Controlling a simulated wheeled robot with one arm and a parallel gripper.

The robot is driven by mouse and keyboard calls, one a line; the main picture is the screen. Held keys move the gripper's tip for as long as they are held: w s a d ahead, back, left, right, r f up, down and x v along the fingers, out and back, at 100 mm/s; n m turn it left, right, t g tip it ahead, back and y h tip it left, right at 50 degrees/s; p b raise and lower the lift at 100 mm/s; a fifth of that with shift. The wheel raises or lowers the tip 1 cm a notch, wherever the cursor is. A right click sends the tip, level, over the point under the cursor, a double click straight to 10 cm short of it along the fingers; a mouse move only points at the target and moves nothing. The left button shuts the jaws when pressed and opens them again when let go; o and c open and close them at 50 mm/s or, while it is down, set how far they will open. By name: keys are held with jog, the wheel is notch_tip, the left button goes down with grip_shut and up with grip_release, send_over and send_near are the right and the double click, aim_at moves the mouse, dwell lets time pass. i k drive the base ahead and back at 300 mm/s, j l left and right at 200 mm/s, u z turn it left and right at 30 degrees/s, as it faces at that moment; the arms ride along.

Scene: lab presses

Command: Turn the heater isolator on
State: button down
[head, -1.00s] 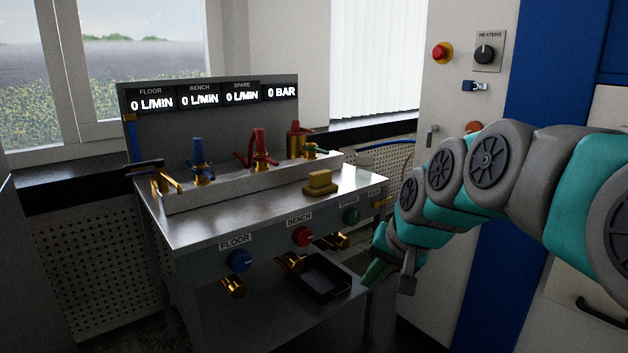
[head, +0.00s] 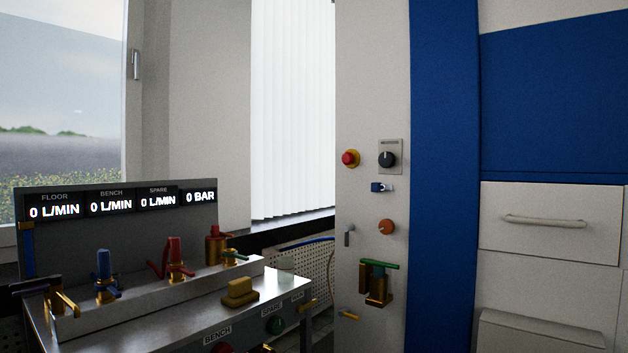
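The heater isolator (head: 387,159) is a round black knob on a small grey plate, high on the white panel to the right of the window blinds. The label above it is too blurred to read now, but it reads HEATERS in the earlier frame. A small light mark near the top of the knob seems to point upward, but it is too small to be sure. My gripper and arm are out of view, and nothing covers the knob.
A metal bench (head: 180,313) with taps and readouts stands at lower left. White drawers (head: 547,240) are at right.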

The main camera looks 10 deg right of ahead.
aim_at(386, 160)
jog(key=i+l+u, duration=0.5)
jog(key=i+l, duration=0.3)
